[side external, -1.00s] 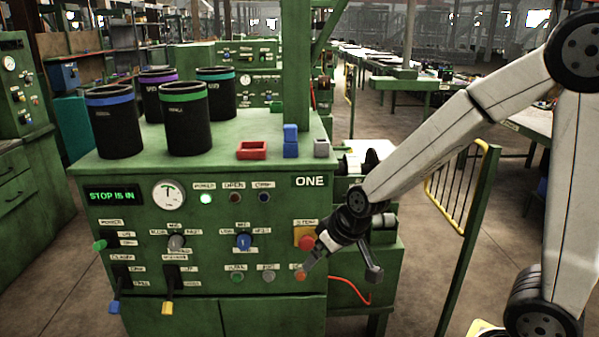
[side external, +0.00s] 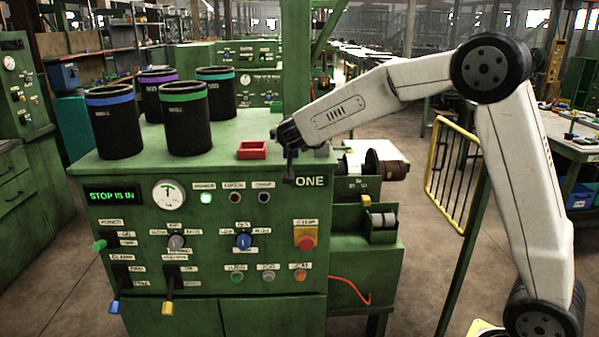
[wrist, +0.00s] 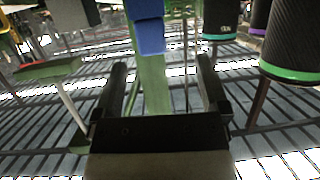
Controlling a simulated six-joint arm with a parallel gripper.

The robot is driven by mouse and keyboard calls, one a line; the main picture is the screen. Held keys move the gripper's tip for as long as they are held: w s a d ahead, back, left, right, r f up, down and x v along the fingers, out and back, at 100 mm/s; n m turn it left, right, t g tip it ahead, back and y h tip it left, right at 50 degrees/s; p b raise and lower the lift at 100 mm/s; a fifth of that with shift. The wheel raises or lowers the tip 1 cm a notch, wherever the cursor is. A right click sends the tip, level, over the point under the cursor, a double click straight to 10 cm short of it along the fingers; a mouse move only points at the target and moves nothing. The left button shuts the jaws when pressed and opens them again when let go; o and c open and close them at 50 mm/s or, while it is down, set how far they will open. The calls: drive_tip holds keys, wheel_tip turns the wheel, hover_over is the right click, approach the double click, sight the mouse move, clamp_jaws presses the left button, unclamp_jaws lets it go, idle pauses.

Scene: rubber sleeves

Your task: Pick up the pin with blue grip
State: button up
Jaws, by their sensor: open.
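A blue block-like piece (wrist: 150,38), likely the blue grip, shows at the top middle of the wrist view. It lies ahead of my gripper, in line with the gap between the fingers. No pin shaft can be made out.
A red tray (side external: 252,151) sits just left of my gripper. A grey block (side external: 322,151) is just right, partly hidden. Several black sleeves with coloured bands, one green-banded (side external: 186,120), stand at the left. A yellow rail (side external: 452,170) stands at the right.

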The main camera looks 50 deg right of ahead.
drive_tip(key=shift+w+d+r+m+g+h, duration=0.1)
drive_tip(key=shift+d+r+m+g+h, duration=0.1)
drive_tip(key=shift+d+m+g+h, duration=0.25)
drive_tip(key=shift+d, duration=0.15)
drive_tip(key=shift+x, duration=1.25)
drive_tip(key=shift+w, duration=0.1)
drive_tip(key=shift+x, duration=2.5)
drive_tip(key=shift+r, duration=0.1)
drive_tip(key=shift+c, duration=0.2)
clamp_jaws()
drive_tip(key=shift+r, duration=0.15)
